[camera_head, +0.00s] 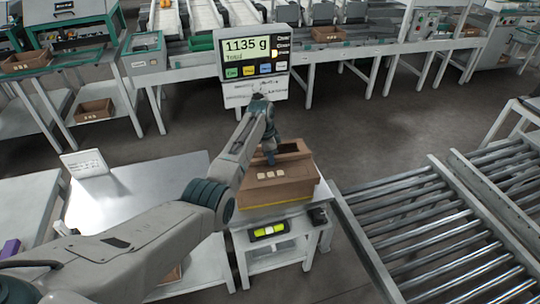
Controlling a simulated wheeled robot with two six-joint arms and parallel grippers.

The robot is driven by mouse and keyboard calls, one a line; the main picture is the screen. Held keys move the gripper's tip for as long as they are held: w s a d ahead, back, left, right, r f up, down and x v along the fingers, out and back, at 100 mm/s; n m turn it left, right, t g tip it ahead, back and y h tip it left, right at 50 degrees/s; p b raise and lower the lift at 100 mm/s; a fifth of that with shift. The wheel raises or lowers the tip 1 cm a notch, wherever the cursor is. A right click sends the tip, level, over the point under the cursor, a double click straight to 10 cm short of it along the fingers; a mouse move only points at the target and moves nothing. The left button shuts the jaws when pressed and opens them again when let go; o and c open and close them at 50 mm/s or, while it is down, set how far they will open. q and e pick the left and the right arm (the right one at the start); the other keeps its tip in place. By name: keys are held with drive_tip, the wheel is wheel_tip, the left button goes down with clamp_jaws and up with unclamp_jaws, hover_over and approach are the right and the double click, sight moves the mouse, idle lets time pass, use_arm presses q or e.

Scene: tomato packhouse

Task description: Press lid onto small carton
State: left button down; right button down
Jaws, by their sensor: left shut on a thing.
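A small brown carton (277,190) with pale marks on its front stands on the weighing stand in the middle of the view. Its brown lid (296,158) appears to lie at its top, with a dark area showing near the far edge; I cannot tell whether it sits flush. My left gripper (270,160) reaches down to the top of the carton from above. It is shut on what looks like the lid, though the fingertips are small and partly hidden by my wrist. My right gripper is out of view.
The scale display (252,48) reads 1135 g and stands behind the carton. A roller conveyor (440,225) lies to the right. A pale table (135,185) with a small white sign (85,164) is at left. Grey floor lies behind, before the sorting line.

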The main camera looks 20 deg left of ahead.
use_arm(q)
drive_tip(key=shift+f+b, duration=0.65)
drive_tip(key=shift+f, duration=0.55)
idle(0.7)
drive_tip(key=c, duration=1.3)
unclamp_jaws()
drive_tip(key=shift+c, duration=1.4)
drive_tip(key=shift+r+p, duration=0.95)
drive_tip(key=shift+p, duration=0.05)
wheel_tip(320, 180, up, 2)
drive_tip(key=shift+r+p, duration=0.1)
drive_tip(key=shift+p, duration=0.9)
wheel_tip(320, 180, up, 4)
drive_tip(key=p, duration=0.4)
